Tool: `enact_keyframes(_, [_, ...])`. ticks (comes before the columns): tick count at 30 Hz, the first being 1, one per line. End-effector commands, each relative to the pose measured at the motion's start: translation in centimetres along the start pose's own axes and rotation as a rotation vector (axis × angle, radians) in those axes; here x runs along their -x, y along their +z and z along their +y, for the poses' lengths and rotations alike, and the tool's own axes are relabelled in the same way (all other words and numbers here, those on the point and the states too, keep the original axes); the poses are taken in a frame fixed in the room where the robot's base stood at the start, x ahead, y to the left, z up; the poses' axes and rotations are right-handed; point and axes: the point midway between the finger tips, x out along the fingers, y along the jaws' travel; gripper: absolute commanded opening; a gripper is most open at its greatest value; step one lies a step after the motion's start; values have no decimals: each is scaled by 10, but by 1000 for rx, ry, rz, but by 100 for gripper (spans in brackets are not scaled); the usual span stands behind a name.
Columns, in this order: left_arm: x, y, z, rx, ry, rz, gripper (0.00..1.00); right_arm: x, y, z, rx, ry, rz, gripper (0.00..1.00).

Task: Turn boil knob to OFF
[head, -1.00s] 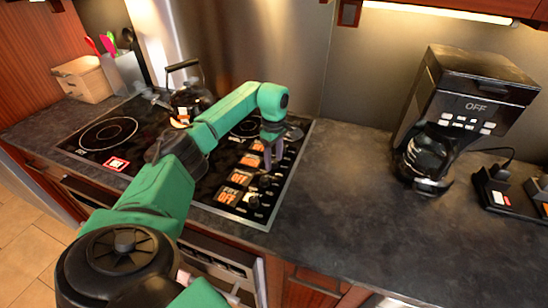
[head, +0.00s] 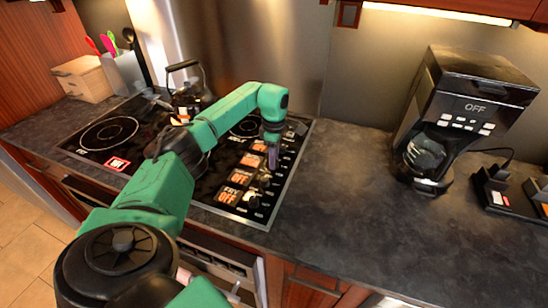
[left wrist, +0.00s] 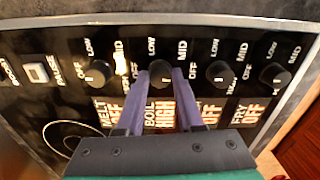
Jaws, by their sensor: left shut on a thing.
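The boil knob (left wrist: 160,72) is a dark round knob in the row on the stove panel, second of the labelled knobs from the left in the left wrist view. The label below it reads BOIL HIGH (left wrist: 161,112). My left gripper (left wrist: 161,82) has its two purple fingers on either side of this knob, shut on it. In the head view my left gripper (head: 272,156) points down at the right part of the cooktop (head: 262,217) and hides the knob there. My right gripper is not in view.
Close neighbours are the melt knob (left wrist: 97,72), reading OFF, another knob (left wrist: 219,72), and the fry knob (left wrist: 275,74), reading OFF. A black kettle (head: 186,94) stands at the back of the cooktop. A coffee maker (head: 470,85) stands right, with clear counter (head: 345,175) between.

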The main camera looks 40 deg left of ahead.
Motion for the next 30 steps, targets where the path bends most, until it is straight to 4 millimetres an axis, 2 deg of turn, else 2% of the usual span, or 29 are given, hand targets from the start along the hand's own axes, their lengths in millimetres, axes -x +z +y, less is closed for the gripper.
enact_keyframes(30, [3, 0, 2, 965, 4, -5, 0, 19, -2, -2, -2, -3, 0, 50])
